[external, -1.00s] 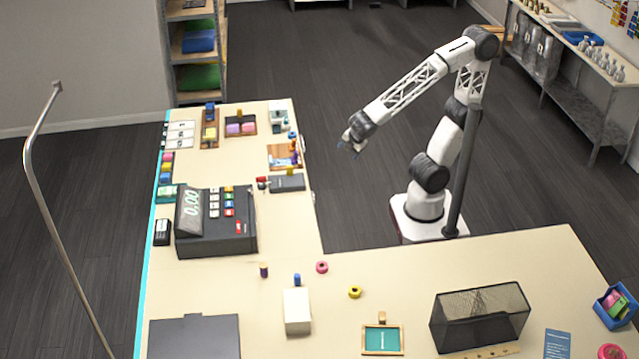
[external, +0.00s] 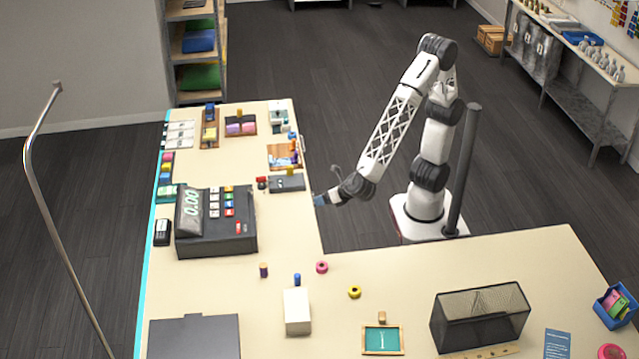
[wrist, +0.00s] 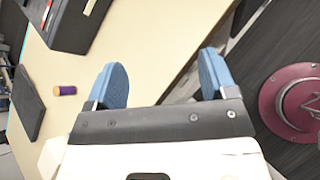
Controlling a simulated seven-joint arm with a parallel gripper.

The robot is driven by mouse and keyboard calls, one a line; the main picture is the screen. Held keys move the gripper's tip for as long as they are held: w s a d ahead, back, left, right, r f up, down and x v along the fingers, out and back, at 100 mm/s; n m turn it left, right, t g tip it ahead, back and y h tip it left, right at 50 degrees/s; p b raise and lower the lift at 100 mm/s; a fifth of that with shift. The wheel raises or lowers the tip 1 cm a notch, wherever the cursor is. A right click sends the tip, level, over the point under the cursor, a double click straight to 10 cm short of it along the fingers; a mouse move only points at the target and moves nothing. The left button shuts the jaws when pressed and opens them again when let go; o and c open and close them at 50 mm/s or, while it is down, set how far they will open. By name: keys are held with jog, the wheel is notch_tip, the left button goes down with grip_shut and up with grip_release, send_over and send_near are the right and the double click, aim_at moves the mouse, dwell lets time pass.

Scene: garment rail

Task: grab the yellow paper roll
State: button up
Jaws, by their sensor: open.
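The yellow paper roll (external: 355,292) lies on the front counter in the external view, a small ring to the right of the white box. It is not seen in the wrist view. My gripper (external: 318,200) is by the inner edge of the left counter, above and to the left of the roll in the picture, well apart from it. In the wrist view my gripper (wrist: 162,66) has its two blue fingers wide apart with nothing between them.
A pink roll (external: 321,267), a blue cylinder (external: 297,280) and the white box (external: 297,312) stand near the yellow roll. A purple cylinder (external: 264,270) also shows in the wrist view (wrist: 65,90). A black mesh basket (external: 480,318) is to the right. The cash register (external: 215,222) is left.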

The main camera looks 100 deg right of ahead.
jog(key=a+f+n+t+y, duration=0.1)
jog(key=a+f+n, duration=0.1)
jog(key=a, duration=0.4)
jog(key=a+f+n+t+y, duration=0.1)
jog(key=a+n, duration=0.3)
jog(key=a, duration=0.2)
jog(key=s+a+f+n+t+y, duration=0.1)
jog(key=a+f+n, duration=0.1)
jog(key=a, duration=0.5)
jog(key=shift+f+n+y, duration=0.3)
jog(key=shift+n, duration=0.1)
jog(key=shift+n+t+y, duration=0.4)
jog(key=shift+n+y, duration=0.4)
jog(key=s+a, duration=0.1)
jog(key=a, duration=0.1)
jog(key=s+a+f, duration=0.1)
jog(key=a, duration=0.2)
jog(key=s+a, duration=0.2)
jog(key=shift+a+f, duration=0.2)
jog(key=shift+a, duration=0.2)
jog(key=n+y, duration=0.1)
jog(key=y, duration=0.1)
send_near(356, 289)
jog(key=shift+x, duration=0.85)
jog(key=shift+w+f, duration=0.1)
jog(key=shift+x, duration=1.25)
jog(key=shift+w, duration=0.1)
